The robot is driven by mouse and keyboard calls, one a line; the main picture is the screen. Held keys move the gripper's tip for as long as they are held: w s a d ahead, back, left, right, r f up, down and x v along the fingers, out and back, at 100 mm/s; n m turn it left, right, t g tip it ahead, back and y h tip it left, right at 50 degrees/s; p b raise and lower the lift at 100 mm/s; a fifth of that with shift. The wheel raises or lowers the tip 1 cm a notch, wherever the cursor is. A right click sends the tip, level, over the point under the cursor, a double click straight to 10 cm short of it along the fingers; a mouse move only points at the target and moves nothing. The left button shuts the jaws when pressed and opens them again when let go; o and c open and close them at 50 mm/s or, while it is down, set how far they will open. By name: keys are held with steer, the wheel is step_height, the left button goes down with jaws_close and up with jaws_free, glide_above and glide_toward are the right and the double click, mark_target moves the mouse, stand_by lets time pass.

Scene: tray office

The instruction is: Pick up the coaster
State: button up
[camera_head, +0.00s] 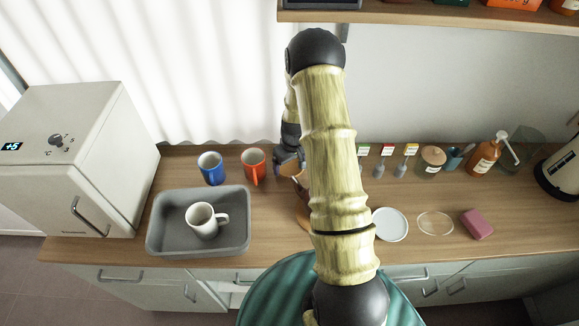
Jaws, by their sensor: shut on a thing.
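My gripper (287,168) points down over the counter, behind and left of my arm, which hides part of it. It is shut on a small brown thing (291,170), which seems to be the coaster; its outline is mostly hidden. Another brown piece (302,217) shows below, partly behind my arm; I cannot tell what it is. A white disc (390,224) and a clear disc with a tan rim (435,223) lie flat to the right of my arm.
Left of my gripper are an orange mug (253,167), a blue mug (211,168) and a grey tray (157,243) holding a white mug (203,221). On the right are a pink block (478,223), a brown bottle (485,159) and a lidded jar (432,160). A shelf (430,18) hangs above.

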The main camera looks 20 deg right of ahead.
mark_target(290, 167)
steer(key=shift+r, duration=0.1)
steer(key=shift+w+r, duration=0.2)
steer(key=shift+r, duration=0.35)
step_height(290, 167, up, 9)
steer(key=b, duration=0.2)
steer(key=shift+s, duration=0.25)
